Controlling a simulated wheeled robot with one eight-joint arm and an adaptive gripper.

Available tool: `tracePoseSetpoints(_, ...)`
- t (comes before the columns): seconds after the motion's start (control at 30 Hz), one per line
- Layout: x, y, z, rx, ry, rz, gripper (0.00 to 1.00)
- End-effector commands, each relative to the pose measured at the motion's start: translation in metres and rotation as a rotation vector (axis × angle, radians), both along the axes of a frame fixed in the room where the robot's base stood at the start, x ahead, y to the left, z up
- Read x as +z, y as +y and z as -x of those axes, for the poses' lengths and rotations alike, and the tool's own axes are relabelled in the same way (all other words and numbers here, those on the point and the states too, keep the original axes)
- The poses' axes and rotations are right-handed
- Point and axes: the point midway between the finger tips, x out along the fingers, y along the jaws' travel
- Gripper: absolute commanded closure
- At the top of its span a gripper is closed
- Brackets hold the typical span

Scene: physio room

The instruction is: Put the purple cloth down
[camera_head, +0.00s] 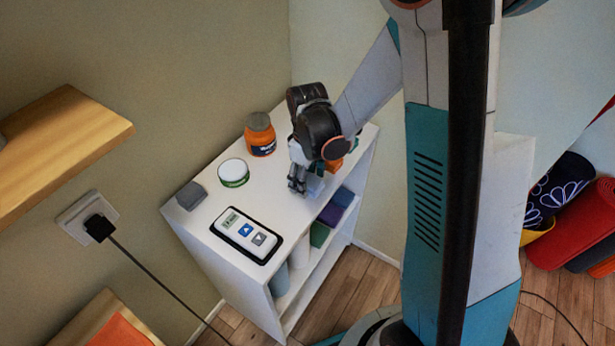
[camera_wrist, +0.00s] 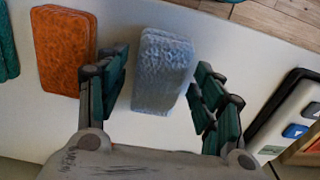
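My gripper (camera_head: 298,186) is low over the top of the white shelf unit, with its fingers apart. In the wrist view a grey-blue folded cloth (camera_wrist: 165,72) lies between the open fingers (camera_wrist: 163,95), with a gap on both sides. No purple cloth is in my gripper. A purple folded cloth (camera_head: 343,197) is on the shelf below the top, beside a darker bluish-purple one (camera_head: 330,214) and a green one (camera_head: 319,235). An orange folded cloth (camera_wrist: 65,50) lies left of the grey-blue one in the wrist view.
The white top (camera_head: 200,218) also holds an orange jar (camera_head: 260,140), a white tub with a green band (camera_head: 233,173), a dark grey block (camera_head: 190,195) and a remote-like device (camera_head: 246,235). A teal item (camera_wrist: 7,45) lies at the wrist view's left edge.

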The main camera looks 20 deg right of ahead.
Motion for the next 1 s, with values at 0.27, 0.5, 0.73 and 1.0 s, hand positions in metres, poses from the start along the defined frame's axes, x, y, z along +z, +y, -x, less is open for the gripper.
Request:
tracePoseSetpoints(0.27, 0.0, 0.0, 0.0, 0.0, 0.0, 0.0, 0.35)
tracePoseSetpoints(0.5, 0.02, 0.0, 0.0, 0.0, 0.0, 0.0, 0.35)
tracePoseSetpoints(0.73, 0.069, 0.0, 0.0, 0.0, 0.0, 0.0, 0.35)
tracePoseSetpoints(1.0, 0.112, 0.0, -0.001, 0.0, 0.0, 0.0, 0.35)
